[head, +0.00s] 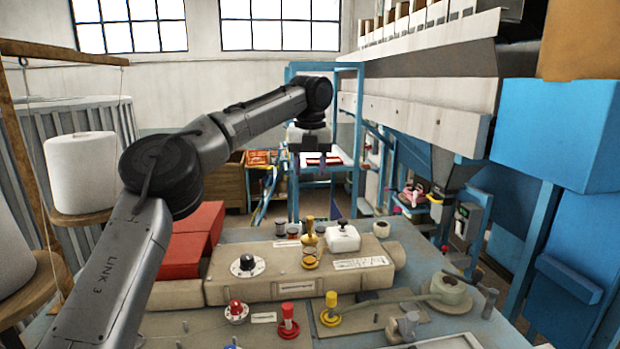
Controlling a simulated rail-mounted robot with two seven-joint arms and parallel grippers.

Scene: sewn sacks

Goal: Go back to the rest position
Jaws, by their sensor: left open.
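My left arm comes in from the left and bends over the bench. My left gripper (313,160) hangs at its end, pointing down, in front of the blue frame behind the bench. It is open, with nothing seen between its fingers, and is well above the bench top. My right gripper does not show in the head view.
Below is a blue-grey bench (430,262) with a beige machine housing (285,281), red blocks (190,240), a red knob (288,318) and a yellow knob (331,305). White thread cones (82,172) stand at left. A blue box (556,135) and machinery stand at right.

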